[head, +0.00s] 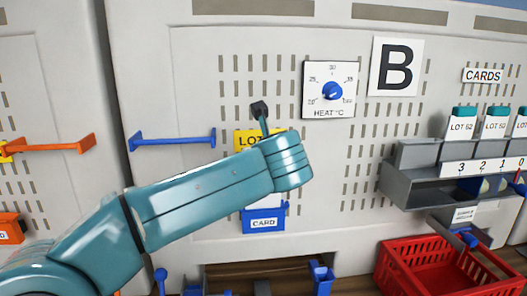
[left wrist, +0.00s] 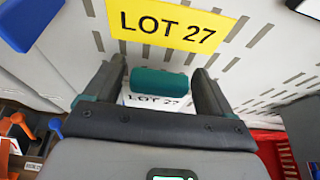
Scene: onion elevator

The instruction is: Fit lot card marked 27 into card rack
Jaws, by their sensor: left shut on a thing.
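The lot card (left wrist: 155,101) is white with a teal top grip (left wrist: 158,81) and reads LOT 27. My left gripper (left wrist: 158,88) is shut on that grip in the left wrist view. In the head view my left wrist hides the gripper. A white card edge (head: 270,202) shows above a blue holder (head: 263,221) labelled CARD, below my wrist; I cannot tell how far the card sits in it. The grey card rack (head: 418,156) at the right, under a CARDS sign, holds several LOT cards (head: 461,126) with teal tops. My right gripper is not in view.
A yellow LOT 27 sign (left wrist: 172,24) is on the wall, partly hidden by my wrist in the head view. A heat dial (head: 332,90) and a B sign (head: 397,66) are to its right. A red basket (head: 410,281) stands below the rack. A blue bar (head: 172,139) juts out at the left.

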